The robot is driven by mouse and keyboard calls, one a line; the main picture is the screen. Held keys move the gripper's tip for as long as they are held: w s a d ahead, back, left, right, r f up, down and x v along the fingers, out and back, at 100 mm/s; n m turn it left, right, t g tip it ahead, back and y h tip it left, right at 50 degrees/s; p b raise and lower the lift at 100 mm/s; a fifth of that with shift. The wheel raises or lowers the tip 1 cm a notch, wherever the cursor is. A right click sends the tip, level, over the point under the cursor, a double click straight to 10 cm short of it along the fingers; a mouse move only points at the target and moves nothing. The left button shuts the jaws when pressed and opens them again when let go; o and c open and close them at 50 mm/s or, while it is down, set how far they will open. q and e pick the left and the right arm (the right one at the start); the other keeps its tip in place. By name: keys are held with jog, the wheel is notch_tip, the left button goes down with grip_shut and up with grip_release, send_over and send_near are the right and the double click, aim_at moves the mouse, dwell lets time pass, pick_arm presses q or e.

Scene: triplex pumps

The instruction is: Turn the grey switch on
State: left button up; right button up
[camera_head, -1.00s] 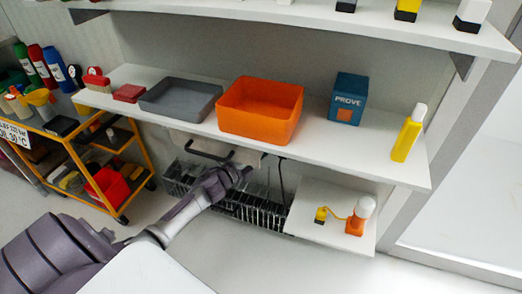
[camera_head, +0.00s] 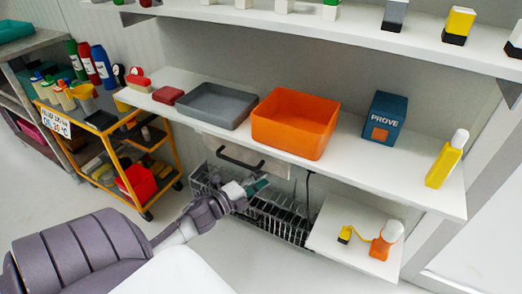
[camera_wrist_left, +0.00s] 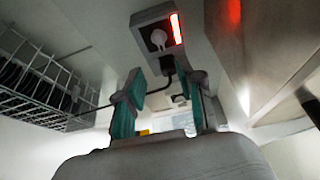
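A grey socket box (camera_wrist_left: 157,38) shows at the top of the left wrist view, with a round dark socket and a pale plug in it. A strip on its right side glows red (camera_wrist_left: 176,28); I cannot tell for sure whether this is the switch. The box is not visible in the head view. My left gripper (camera_head: 257,186) is in front of the wire rack, below the shelf. In the left wrist view its teal fingers (camera_wrist_left: 160,108) are apart with nothing held between them, and the box lies beyond them. My right gripper is not in view.
The white shelf (camera_head: 375,160) carries a grey tray (camera_head: 213,106), an orange bin (camera_head: 294,124), a blue box (camera_head: 385,118) and a yellow bottle (camera_head: 447,160). A wire rack (camera_head: 285,217) and a low white board (camera_head: 345,222) are below. A yellow cart (camera_head: 160,150) stands left.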

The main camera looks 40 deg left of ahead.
pick_arm(q)
jog(key=shift+d, duration=0.1)
dwell(0.5)
